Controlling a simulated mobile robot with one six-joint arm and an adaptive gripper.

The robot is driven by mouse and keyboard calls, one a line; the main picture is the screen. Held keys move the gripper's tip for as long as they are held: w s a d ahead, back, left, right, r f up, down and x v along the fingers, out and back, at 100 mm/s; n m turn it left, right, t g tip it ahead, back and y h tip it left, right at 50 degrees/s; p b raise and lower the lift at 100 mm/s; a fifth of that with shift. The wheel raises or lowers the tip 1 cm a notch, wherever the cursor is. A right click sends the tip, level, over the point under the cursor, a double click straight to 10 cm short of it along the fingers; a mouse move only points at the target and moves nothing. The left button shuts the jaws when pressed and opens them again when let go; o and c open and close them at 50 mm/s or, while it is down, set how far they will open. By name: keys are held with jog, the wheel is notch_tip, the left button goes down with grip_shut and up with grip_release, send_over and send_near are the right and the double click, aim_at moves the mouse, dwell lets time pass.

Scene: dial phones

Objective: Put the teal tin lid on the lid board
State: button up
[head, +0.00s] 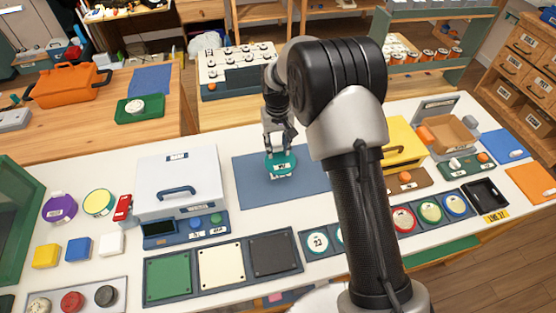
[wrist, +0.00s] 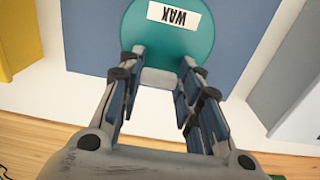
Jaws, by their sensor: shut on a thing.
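The teal tin lid (head: 281,163), with a white WAX label, is between the fingertips of my gripper (head: 282,153) in the head view. In the wrist view the lid (wrist: 165,52) is gripped at its near part by my gripper (wrist: 162,66). The lid is over the blue mat (head: 252,188); I cannot tell whether it touches it. No board in view is readably marked as the lid board. A dark strip with round numbered and coloured discs (head: 430,211) lies at the front right, partly hidden by my arm.
A white box (head: 178,175) stands left of the mat and a yellow box (head: 402,140) right of it. A board with green, cream and dark panels (head: 220,268) lies in front.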

aim_at(278, 152)
jog(key=shift+f+b, duration=0.65)
jog(key=shift+f, duration=2.15)
jog(key=shift+f, duration=0.1)
jog(key=o, duration=1)
